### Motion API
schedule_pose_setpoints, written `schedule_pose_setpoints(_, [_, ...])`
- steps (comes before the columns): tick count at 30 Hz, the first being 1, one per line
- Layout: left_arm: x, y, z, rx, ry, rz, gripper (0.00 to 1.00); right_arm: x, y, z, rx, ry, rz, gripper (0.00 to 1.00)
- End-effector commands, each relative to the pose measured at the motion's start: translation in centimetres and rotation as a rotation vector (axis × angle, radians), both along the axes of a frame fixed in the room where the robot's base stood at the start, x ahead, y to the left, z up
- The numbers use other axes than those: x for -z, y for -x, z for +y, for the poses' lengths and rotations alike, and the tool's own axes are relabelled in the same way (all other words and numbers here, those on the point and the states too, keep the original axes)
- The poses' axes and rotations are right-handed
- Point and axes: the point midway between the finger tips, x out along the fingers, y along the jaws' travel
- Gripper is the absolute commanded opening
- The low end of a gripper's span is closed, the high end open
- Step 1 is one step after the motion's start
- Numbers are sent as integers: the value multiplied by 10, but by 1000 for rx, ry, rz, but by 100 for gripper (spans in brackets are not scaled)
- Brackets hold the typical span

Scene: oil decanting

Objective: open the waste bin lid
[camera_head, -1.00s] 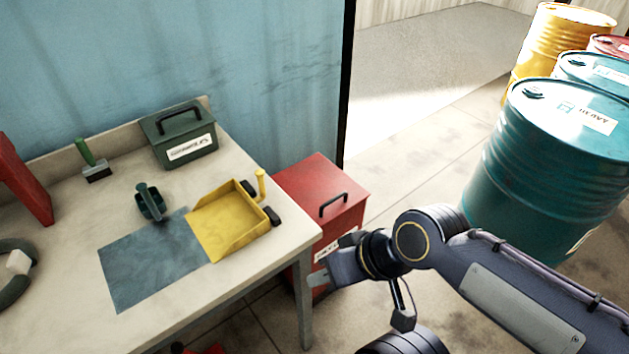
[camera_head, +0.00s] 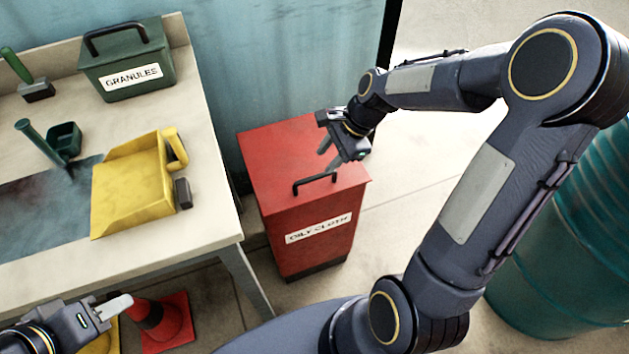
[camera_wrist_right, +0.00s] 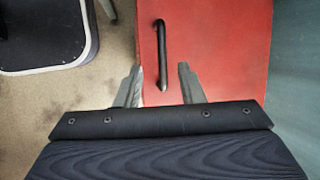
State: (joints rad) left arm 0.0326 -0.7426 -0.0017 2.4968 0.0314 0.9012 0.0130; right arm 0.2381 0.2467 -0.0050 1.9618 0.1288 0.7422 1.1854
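The red waste bin (camera_head: 318,240) stands right of the table, with an "OILY CLOTH" label on its front. Its red lid (camera_head: 270,160) is closed and has a black bar handle (camera_head: 315,181) near the front edge. My right gripper (camera_head: 329,156) is over the lid, just behind the handle in the head view. In the right wrist view its fingers (camera_wrist_right: 160,84) are apart, with the handle (camera_wrist_right: 160,45) ahead, lined up with the gap; nothing is held. My left gripper (camera_head: 118,305) is at the lower left, away from the bin; its opening is unclear.
The table (camera_head: 200,215) holds a green granules box (camera_head: 125,75), a yellow dustpan (camera_head: 130,190), a dark green scoop (camera_head: 62,140) and a brush (camera_head: 35,90). A red cone (camera_head: 170,315) is on the floor. A teal drum (camera_head: 560,270) stands at right.

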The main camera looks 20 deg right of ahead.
Motion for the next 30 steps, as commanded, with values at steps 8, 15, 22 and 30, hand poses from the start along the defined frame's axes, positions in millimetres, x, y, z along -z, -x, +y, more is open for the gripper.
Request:
schedule_pose_setpoints(8, [10,0,0,0,0,-1,36,36,-9,10,32,-12,25,35])
schedule_pose_setpoints(15, [17,0,0,0,0,-1,36,68,-16,24,31,-10,23,35])
schedule_pose_setpoints(22, [19,0,0,0,0,-1,36,78,-19,29,31,-9,21,35])
schedule_pose_setpoints(30, [18,0,0,0,0,-1,36,78,-19,29,30,-9,20,27])
